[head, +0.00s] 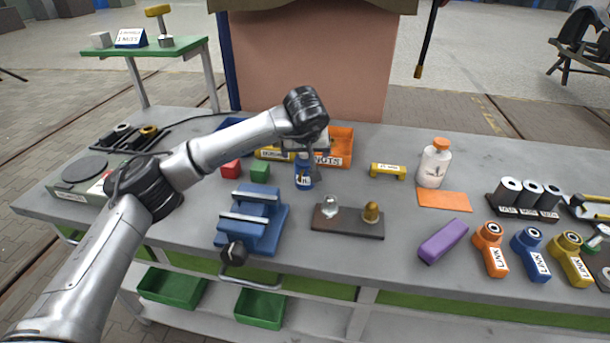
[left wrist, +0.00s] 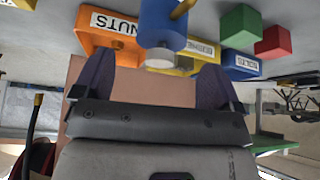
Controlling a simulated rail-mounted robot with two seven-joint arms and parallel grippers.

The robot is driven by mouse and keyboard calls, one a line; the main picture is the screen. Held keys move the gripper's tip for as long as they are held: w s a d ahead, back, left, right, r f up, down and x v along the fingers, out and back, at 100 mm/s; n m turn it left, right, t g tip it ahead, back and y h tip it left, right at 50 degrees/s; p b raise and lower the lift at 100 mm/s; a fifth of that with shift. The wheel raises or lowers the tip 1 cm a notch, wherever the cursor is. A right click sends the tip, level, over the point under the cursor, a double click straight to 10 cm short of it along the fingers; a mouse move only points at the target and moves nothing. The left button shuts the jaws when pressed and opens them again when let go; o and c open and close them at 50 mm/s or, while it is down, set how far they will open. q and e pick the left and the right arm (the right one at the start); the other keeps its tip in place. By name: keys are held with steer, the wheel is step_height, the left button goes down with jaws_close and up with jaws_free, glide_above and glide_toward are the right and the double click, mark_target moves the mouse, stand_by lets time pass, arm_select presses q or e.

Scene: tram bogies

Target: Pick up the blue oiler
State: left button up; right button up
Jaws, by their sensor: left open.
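The blue oiler (head: 304,177) stands upright on the grey workbench (head: 390,260), in front of the orange NUTS bin. My left gripper (head: 307,150) points down right above it, and its dark jaws partly hide the oiler's top. In the left wrist view, the blue oiler (left wrist: 158,22) shows its pale top and a brass-coloured spout just ahead of the fingertips. My left gripper (left wrist: 156,68) is open there, one finger on each side of the pale top, with gaps visible. My right gripper is not in view.
The orange NUTS bin (head: 342,149) is close behind the oiler. A green block (head: 260,173), a red block (head: 230,169) and a blue vise (head: 252,216) lie to the left. A dark tray (head: 348,228) with two bulbs is in front right. A yellow level (head: 387,171) is right.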

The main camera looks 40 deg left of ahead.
mark_target(305, 157)
arm_select(q)
steer(key=shift+s+b+x, duration=0.1)
steer(key=shift+b+x, duration=0.5)
steer(key=shift+x, duration=0.6)
steer(key=shift+s+b+x, duration=0.15)
steer(key=shift+b+x, duration=0.45)
steer(key=shift+x, duration=0.65)
steer(key=shift+w+f, duration=0.25)
steer(key=shift+f, duration=0.15)
steer(key=c, duration=1.1)
